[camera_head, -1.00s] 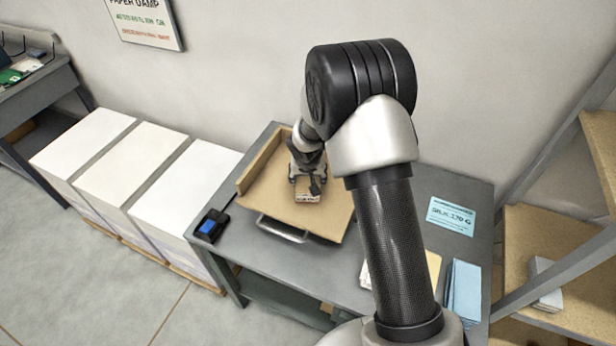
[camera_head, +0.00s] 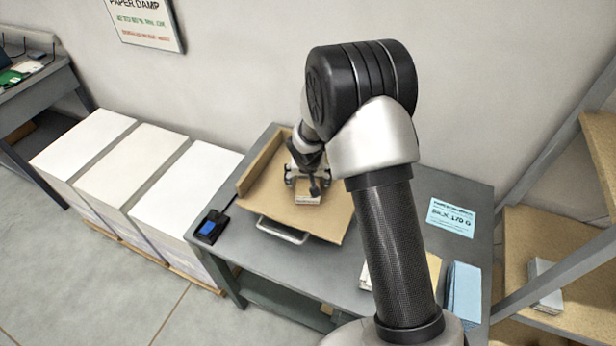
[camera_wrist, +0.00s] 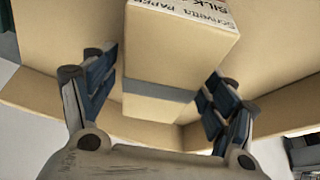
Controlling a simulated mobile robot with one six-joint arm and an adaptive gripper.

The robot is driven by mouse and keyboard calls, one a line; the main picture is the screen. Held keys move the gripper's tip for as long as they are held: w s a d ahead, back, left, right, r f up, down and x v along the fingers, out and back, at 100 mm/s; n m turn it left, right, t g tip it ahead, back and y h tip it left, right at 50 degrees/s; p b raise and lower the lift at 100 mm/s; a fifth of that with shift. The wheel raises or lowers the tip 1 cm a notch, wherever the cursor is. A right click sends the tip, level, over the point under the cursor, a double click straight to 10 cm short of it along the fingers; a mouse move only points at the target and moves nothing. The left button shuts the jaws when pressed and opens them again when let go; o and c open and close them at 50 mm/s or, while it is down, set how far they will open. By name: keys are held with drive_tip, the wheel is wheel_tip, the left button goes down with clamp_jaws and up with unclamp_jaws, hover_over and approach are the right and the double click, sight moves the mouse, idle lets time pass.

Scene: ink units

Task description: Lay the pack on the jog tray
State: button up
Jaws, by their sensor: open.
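The pack (camera_head: 308,198) is a small tan block with a printed label. It rests on the jog tray (camera_head: 268,191), a tan tray with raised walls at its left and back and a metal handle at its front. In the wrist view the pack (camera_wrist: 180,50) shows lettering on its top and a grey band, with the tray's surface and wall around it. My gripper (camera_wrist: 158,95) is open, with one finger on each side of the pack and gaps between. It is over the tray in the head view (camera_head: 305,182).
The tray stands on a grey table (camera_head: 340,270). A small device with a blue screen (camera_head: 208,227) sits at its left. Blue packs (camera_head: 463,288) and a pale blue card (camera_head: 451,217) lie at the right. Paper stacks (camera_head: 135,170) stand left, shelving (camera_head: 560,235) right.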

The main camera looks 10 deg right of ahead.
drive_tip(key=s+d+r+p, duration=0.1)
drive_tip(key=s+r, duration=0.5)
drive_tip(key=r, duration=0.3)
drive_tip(key=s+r+p, duration=0.1)
drive_tip(key=s+r, duration=0.6)
drive_tip(key=r, duration=0.3)
drive_tip(key=s+d+r+p, duration=0.1)
drive_tip(key=s+r, duration=0.5)
drive_tip(key=r, duration=0.3)
drive_tip(key=s+a+r+n, duration=0.1)
drive_tip(key=s, duration=0.7)
drive_tip(key=s+a+r+n+y, duration=0.1)
drive_tip(key=s+r, duration=0.1)
drive_tip(key=s, duration=0.7)
drive_tip(key=shift+n, duration=0.3)
drive_tip(key=shift+r, duration=0.1)
